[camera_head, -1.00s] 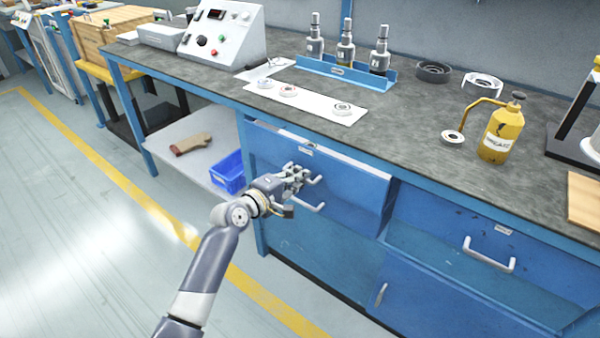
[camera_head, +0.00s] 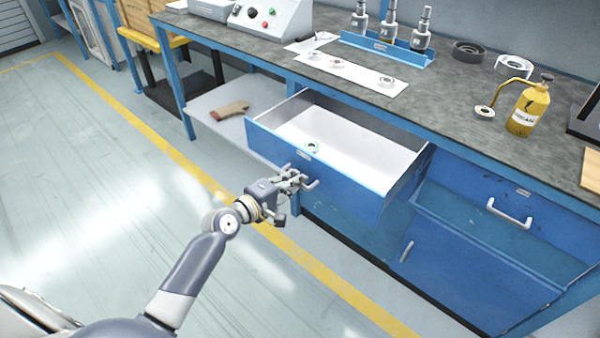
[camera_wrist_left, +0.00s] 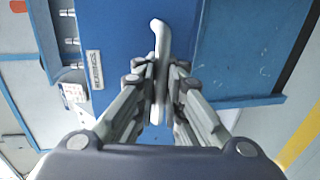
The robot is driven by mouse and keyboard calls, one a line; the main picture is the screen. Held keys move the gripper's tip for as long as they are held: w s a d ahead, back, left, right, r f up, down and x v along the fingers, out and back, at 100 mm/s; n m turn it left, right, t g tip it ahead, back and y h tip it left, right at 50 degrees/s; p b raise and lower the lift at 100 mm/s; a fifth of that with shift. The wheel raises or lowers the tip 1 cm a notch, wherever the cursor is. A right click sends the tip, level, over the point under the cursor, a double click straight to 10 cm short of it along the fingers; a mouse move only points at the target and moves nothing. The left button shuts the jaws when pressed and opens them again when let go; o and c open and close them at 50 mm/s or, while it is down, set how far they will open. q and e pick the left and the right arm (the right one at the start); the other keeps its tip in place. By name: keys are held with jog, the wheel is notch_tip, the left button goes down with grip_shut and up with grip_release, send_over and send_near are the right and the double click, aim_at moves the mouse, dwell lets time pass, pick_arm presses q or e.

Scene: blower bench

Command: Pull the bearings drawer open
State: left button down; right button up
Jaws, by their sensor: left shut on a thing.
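The bearings drawer (camera_head: 345,180) is a blue-fronted drawer with a pale inside, pulled well out from under the bench. One ring-shaped bearing (camera_head: 313,147) lies in it near the front. In the left wrist view the pale handle (camera_wrist_left: 160,50) runs between the two fingers, and a label (camera_wrist_left: 94,70) shows on the drawer front. My right gripper is not in view.
A second blue drawer (camera_head: 490,208) with its own handle is at the right. On the worktop (camera_head: 440,100) are a yellow grease can (camera_head: 528,110), a blue rack (camera_head: 385,50) and a white sheet with rings. Open floor (camera_head: 110,190) lies to the left.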

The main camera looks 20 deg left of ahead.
pick_arm(q)
jog(key=shift+s+a, duration=0.15)
jog(key=shift+s, duration=0.35)
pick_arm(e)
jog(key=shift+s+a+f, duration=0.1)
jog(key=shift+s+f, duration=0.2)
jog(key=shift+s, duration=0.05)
pick_arm(q)
jog(key=c, duration=1.7)
grip_release()
jog(key=v, duration=1.2)
